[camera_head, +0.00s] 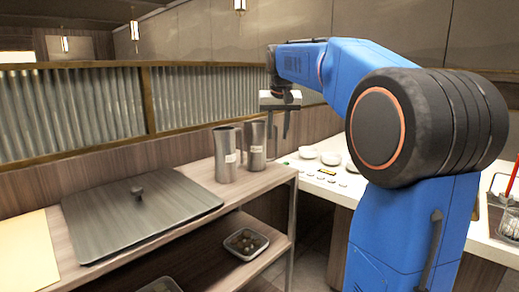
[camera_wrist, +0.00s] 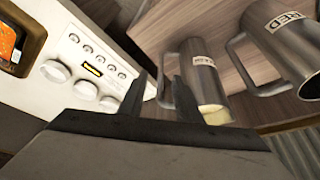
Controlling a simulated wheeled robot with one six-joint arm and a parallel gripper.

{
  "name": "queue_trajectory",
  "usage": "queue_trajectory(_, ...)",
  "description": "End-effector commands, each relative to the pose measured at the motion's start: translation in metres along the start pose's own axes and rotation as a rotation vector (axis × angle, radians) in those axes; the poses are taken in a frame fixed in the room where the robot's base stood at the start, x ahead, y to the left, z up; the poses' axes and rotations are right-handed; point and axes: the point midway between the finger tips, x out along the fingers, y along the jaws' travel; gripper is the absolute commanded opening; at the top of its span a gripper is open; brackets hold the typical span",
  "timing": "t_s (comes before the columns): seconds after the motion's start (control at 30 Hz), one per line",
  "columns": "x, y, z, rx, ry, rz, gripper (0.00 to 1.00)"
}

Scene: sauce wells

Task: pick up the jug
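Two grey metal jugs with white labels stand side by side on the wooden shelf top. The nearer jug (camera_head: 227,158) is on the left and the farther jug (camera_head: 257,150) is behind it to the right. My gripper (camera_head: 281,128) points down just right of the farther jug. In the wrist view my gripper (camera_wrist: 160,85) has its two fingers apart with nothing held. One jug (camera_wrist: 203,75), with pale contents at its mouth, is close beside the right finger, its handle near the fingertips. The other jug (camera_wrist: 285,32) is at upper right. The label texts are not fully readable.
A dark flat lid (camera_head: 135,215) with a knob lies left of the jugs. A small tray (camera_head: 246,243) is on the lower shelf. A white counter (camera_head: 340,188) with several bowls is to the right. A corrugated partition (camera_head: 70,108) runs behind.

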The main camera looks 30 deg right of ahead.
Motion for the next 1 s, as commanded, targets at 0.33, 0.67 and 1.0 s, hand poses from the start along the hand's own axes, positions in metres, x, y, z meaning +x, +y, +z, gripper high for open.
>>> queue_trajectory(0.33, 0.043, 0.000, -0.003, 0.000, -0.002, 0.000, 0.31)
queue_trajectory(0.67, 0.046, 0.000, -0.004, 0.000, 0.000, 0.000, 0.14)
queue_trajectory(1.0, 0.046, -0.001, -0.004, 0.000, 0.000, 0.000, 0.00)
